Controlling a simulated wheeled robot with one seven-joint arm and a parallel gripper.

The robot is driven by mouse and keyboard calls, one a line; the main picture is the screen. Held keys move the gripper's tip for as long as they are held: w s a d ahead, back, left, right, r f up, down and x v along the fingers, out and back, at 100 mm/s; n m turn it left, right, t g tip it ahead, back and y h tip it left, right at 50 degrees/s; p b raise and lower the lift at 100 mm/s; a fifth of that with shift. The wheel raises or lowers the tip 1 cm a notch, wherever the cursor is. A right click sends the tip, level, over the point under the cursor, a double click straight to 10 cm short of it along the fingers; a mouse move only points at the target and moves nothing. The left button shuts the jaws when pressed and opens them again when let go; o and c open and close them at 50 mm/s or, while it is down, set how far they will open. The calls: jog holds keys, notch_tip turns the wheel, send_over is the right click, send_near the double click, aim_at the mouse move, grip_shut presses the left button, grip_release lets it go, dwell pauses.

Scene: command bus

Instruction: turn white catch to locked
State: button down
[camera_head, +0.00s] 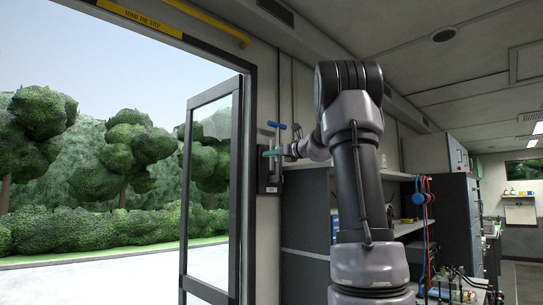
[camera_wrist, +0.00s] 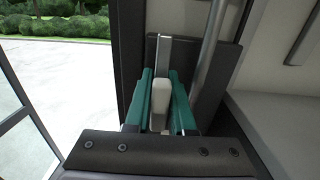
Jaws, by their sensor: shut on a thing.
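The white catch (camera_wrist: 161,95) is a small pale lever standing between the two teal fingers of my gripper (camera_wrist: 161,76) in the wrist view. The fingers are shut on it from both sides. Behind it is a dark mounting plate (camera_wrist: 225,62) with a metal strip (camera_wrist: 164,50) running up from the catch. In the head view my gripper (camera_head: 271,153) reaches the dark plate (camera_head: 263,175) beside the open door, and the catch is hidden there. A small label (camera_head: 271,190) low on the plate is too small to read.
A blue T-shaped handle (camera_head: 276,126) on a metal rod (camera_head: 277,138) rises just by my gripper. The glazed door (camera_head: 212,190) stands open at left, with road and trees outside. Shelving (camera_head: 305,215) and hanging red and blue cables (camera_head: 425,215) are at right.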

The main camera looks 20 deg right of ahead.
jog(key=n, duration=0.4)
jog(key=shift+a+n, duration=0.1)
jog(key=shift+n, duration=0.3)
jog(key=n, duration=0.4)
jog(key=shift+s+a+f+n, duration=0.1)
jog(key=shift+n, duration=0.2)
jog(key=n, duration=0.4)
jog(key=shift+f+n, duration=0.15)
jog(key=shift+n, duration=0.15)
jog(key=shift+f+n, duration=0.1)
jog(key=shift+n, duration=1.8)
jog(key=c, duration=0.8)
grip_release()
